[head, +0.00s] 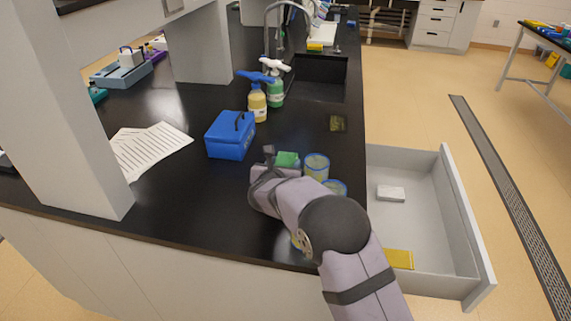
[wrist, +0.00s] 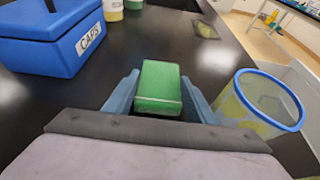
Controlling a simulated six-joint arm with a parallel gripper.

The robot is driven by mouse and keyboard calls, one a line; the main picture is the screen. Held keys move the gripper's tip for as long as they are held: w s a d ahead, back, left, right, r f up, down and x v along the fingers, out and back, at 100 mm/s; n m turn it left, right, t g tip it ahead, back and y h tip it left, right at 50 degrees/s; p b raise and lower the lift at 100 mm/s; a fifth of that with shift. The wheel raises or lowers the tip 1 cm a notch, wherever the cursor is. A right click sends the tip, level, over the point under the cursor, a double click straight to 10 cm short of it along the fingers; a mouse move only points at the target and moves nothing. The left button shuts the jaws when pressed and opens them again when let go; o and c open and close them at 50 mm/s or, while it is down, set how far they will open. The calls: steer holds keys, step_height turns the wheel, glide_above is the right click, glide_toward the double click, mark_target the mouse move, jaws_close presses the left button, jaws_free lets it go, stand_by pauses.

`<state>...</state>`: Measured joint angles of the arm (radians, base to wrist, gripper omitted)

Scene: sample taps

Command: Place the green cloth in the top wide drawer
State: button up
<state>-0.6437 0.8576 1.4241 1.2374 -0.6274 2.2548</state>
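The green cloth (head: 287,159), a folded block, is over the black counter beside the cups. In the wrist view the green cloth (wrist: 158,88) is between the two blue fingers of my gripper (wrist: 160,92). The fingers stand close along both its sides; whether they press on it, and whether it is off the counter, I cannot tell. A wide grey drawer (head: 420,225) under the counter's right edge is pulled open. It holds a white block (head: 391,193) and a yellow folded item (head: 398,258). My forearm hides part of its near left side.
Clear cups with blue rims (head: 317,166) stand right of my gripper, one close by in the wrist view (wrist: 258,103). A blue caps box (head: 231,135) is at left. Pump bottles (head: 257,102), a dark green item (head: 338,123) and a sink (head: 318,78) are farther back.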

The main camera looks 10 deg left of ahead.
steer(key=shift+r, duration=0.1)
step_height(320, 180, up, 16)
steer(key=p, duration=0.6)
steer(key=shift+r+p, duration=0.2)
steer(key=shift+p, duration=0.15)
stand_by(0.3)
steer(key=shift+f, duration=0.1)
stand_by(0.9)
steer(key=shift+f+b, duration=3)
steer(key=shift+f, duration=5.05)
steer(key=shift+f, duration=0.15)
